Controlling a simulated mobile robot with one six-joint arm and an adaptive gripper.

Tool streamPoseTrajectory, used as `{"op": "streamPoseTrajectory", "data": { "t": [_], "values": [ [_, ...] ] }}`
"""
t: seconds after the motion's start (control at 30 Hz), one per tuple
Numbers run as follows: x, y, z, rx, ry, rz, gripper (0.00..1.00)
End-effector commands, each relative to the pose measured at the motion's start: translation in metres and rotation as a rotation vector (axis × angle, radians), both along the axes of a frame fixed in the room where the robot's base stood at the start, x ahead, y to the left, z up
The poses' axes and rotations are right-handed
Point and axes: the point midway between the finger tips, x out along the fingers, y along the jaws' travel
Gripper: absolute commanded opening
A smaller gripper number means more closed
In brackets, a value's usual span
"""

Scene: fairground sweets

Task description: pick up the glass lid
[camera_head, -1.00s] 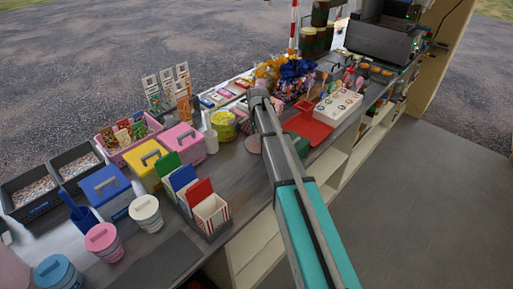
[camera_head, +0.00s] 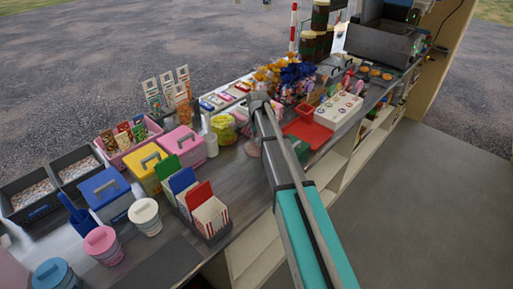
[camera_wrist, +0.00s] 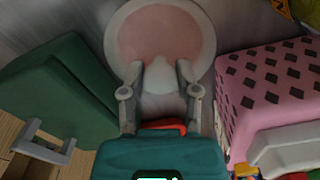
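A round, pinkish disc with a pale translucent rim (camera_wrist: 193,22), which looks like the glass lid, lies on the grey counter at the top of the wrist view. In the head view it shows in part (camera_head: 253,149), just left of my arm. My gripper (camera_wrist: 159,72) is over its near edge, with the two fingers apart. A whitish, translucent knob-like shape (camera_wrist: 161,84) stands between the fingers, with narrow gaps seeming to show on both sides. I cannot tell whether it belongs to the disc. In the head view my arm hides the fingertips.
A dark green box (camera_wrist: 55,95) stands left of the gripper and a pink patterned box (camera_wrist: 272,88) close on its right in the wrist view. A red tray (camera_head: 309,131), a yellow-green tub (camera_head: 223,129) and a white bottle (camera_head: 210,143) stand near my arm in the head view.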

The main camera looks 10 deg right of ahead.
Motion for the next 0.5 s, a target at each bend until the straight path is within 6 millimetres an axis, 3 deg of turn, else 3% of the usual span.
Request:
{"op": "streamPoseTrajectory", "data": {
  "t": [0.03, 0.17, 0.5],
  "values": [
    [-0.0002, -0.0002, 0.0, 0.0, 0.0, 0.0, 0.22],
    [-0.0001, -0.0003, 0.0, 0.0, 0.001, 0.0, 0.0],
    [-0.0001, -0.0005, 0.0006, 0.0, 0.0, -0.001, 0.0]
  ]
}}
